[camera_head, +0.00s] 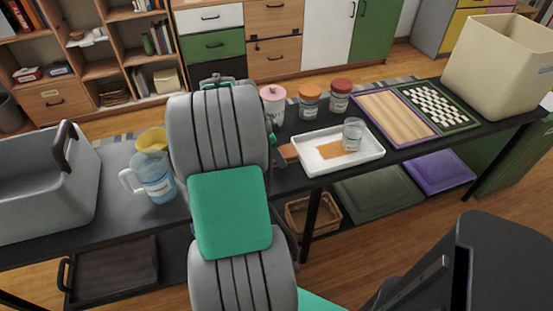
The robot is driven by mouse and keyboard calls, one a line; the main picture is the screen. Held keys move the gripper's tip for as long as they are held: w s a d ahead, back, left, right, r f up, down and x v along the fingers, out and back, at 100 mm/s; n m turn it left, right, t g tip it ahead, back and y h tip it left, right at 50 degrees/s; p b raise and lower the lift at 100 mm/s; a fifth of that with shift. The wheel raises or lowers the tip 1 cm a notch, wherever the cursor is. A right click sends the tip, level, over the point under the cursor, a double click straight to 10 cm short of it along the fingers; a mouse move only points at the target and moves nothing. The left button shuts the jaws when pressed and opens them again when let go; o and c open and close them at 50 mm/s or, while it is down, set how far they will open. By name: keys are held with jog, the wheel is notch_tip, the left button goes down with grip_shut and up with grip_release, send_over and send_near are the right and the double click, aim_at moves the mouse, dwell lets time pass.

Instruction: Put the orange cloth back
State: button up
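A flat orange-tan patch (337,150), which looks like the orange cloth, lies in a white tray (322,168) on the dark table. A clear glass jar (353,132) stands in the tray at the patch's right end, touching or overlapping it in this view. My gray and green arm fills the middle of the view and reaches over the table. My gripper is hidden behind the arm links, so its fingers and anything in them do not show. A small brown piece (286,153) shows between my arm and the tray; I cannot tell what it is.
Lidded jars with pink (274,108), orange (309,104) and red (339,98) lids stand behind the tray. A board (397,117) and checkered panel (437,107) lie right, beside a cream bin (499,75). A blue jug (155,180) and gray crate (40,200) stand left.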

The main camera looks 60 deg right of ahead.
jog(key=shift+d+f, duration=0.1)
jog(key=shift+f, duration=1.8)
jog(key=o, duration=1.3)
jog(key=shift+w+r, duration=0.15)
jog(key=shift+r, duration=0.3)
jog(key=v, duration=1.1)
jog(key=shift+r+p, duration=0.15)
jog(key=shift+p, duration=0.25)
jog(key=w+a+n+t, duration=0.2)
jog(key=w+a+n, duration=0.3)
jog(key=a+n, duration=0.15)
jog(key=w+a+n+t, duration=0.1)
jog(key=w+a+n, duration=0.4)
jog(key=a, duration=0.3)
jog(key=s+a+n+y, duration=0.1)
jog(key=a+n, duration=0.4)
jog(key=a, duration=0.3)
jog(key=s+a+f+n+t+y, duration=0.1)
jog(key=a+n, duration=0.4)
jog(key=a, duration=0.4)
jog(key=s+a+f+n+t+y, duration=0.1)
jog(key=a+n, duration=0.5)
jog(key=a, duration=0.2)
jog(key=shift+a+f, duration=0.1)
jog(key=shift+a, duration=0.15)
